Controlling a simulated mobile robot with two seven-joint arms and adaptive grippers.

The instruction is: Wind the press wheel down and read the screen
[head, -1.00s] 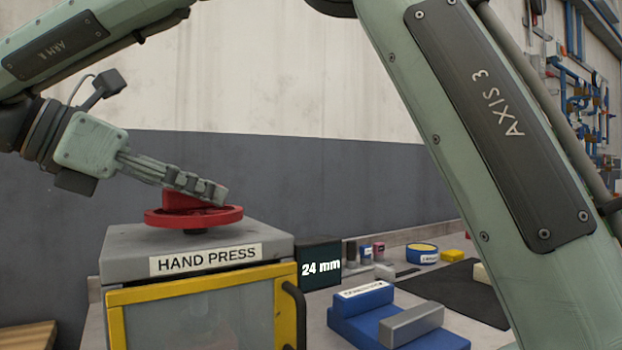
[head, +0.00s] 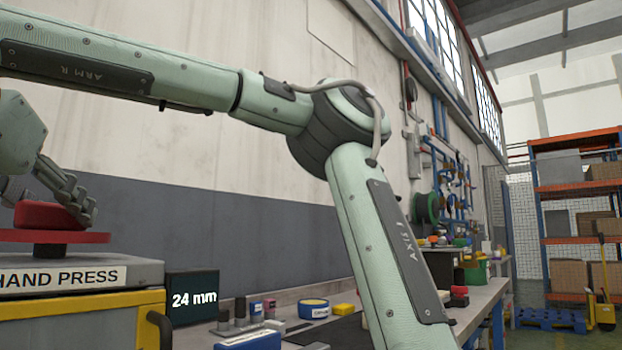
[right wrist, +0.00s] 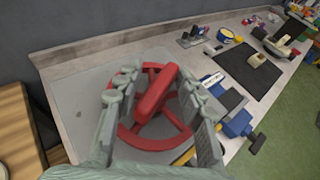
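The red press wheel (head: 45,237) lies flat on top of the hand press (head: 95,310) at the left edge of the head view. A raised red bar crosses the wheel (right wrist: 131,138), as the right wrist view shows. My right gripper (head: 80,212) is over the wheel from above. In the right wrist view its fingers (right wrist: 154,92) stand apart on either side of the bar, with visible gaps; it looks open. The dark screen (head: 193,298) beside the press reads 24 mm. My left gripper is not in view.
A dark mat (right wrist: 245,67) lies farther along. Orange shelving (head: 580,190) stands far right.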

